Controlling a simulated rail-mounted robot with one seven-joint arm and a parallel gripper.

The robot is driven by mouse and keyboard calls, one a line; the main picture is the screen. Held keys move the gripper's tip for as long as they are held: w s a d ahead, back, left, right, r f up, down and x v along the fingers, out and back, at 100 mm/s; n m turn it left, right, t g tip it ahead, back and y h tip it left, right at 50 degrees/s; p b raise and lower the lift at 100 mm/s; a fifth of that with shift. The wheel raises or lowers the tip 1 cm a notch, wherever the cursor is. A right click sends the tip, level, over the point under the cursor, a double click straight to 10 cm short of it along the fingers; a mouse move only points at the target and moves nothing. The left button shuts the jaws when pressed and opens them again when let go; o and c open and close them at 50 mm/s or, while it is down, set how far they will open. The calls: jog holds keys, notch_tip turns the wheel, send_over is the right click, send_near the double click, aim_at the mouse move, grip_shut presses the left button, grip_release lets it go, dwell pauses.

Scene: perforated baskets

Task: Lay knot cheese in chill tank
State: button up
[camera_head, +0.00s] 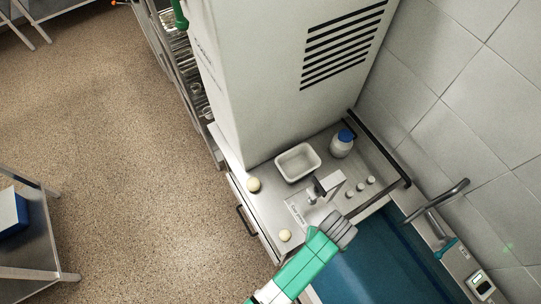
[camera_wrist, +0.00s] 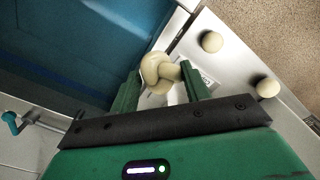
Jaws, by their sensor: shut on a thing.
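The knot cheese (camera_wrist: 158,73), a pale knotted lump, is between the two green fingers of my gripper (camera_wrist: 160,88) in the wrist view. My gripper is shut on it. The chill tank (camera_head: 375,268) holds dark blue liquid at the lower right of the head view, partly behind my arm. It also shows at the upper left of the wrist view (camera_wrist: 65,40). The cheese appears near the tank's edge in that view; its height above the counter is hard to judge. The cheese cannot be made out in the head view.
Two pale round balls, one (camera_head: 253,185) farther back and one (camera_head: 285,236) nearer, sit on the steel counter. A white tub (camera_head: 297,162), a blue-capped bottle (camera_head: 341,145) and small knobs (camera_head: 361,186) stand behind. A metal handle (camera_head: 435,199) rises beside the tank.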

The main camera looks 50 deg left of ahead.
jog(key=w+d+b, duration=0.1)
jog(key=d+b, duration=0.1)
jog(key=d, duration=1.4)
jog(key=w+d+r+b, duration=0.1)
jog(key=w+d+b, duration=0.1)
jog(key=d, duration=1.5)
jog(key=shift+b, duration=0.7)
